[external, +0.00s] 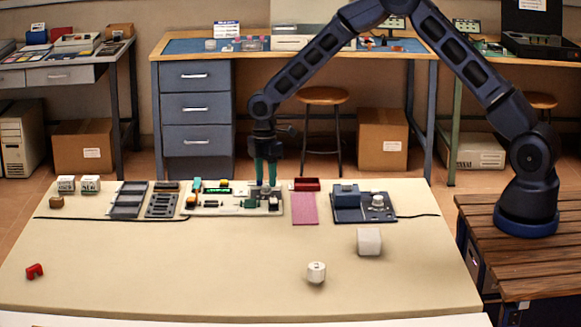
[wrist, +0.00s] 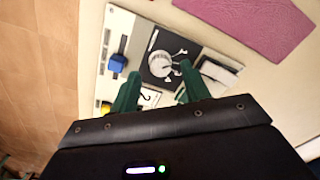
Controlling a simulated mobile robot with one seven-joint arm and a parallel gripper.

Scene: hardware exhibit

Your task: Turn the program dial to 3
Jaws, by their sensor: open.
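The program dial (wrist: 161,63) is a white round knob on a black square plate, with pale marks around it, in the wrist view. It sits on a white panel (wrist: 119,27), which lies on the bench in the external view (external: 226,211). My gripper (wrist: 160,70) has its two green fingers apart, one to each side of the dial in the wrist view. I cannot tell whether they touch it. In the external view my gripper (external: 265,177) points down over the panel's right part, and the dial is hard to make out there. The dial's setting is too small to read.
A blue knob (wrist: 117,63) is left of the dial on the panel. A pink mat (external: 304,209) and a dark blue board (external: 364,214) lie right of the panel. A white block (external: 369,242) and a white cylinder (external: 316,272) stand nearer the front. The front left is mostly clear.

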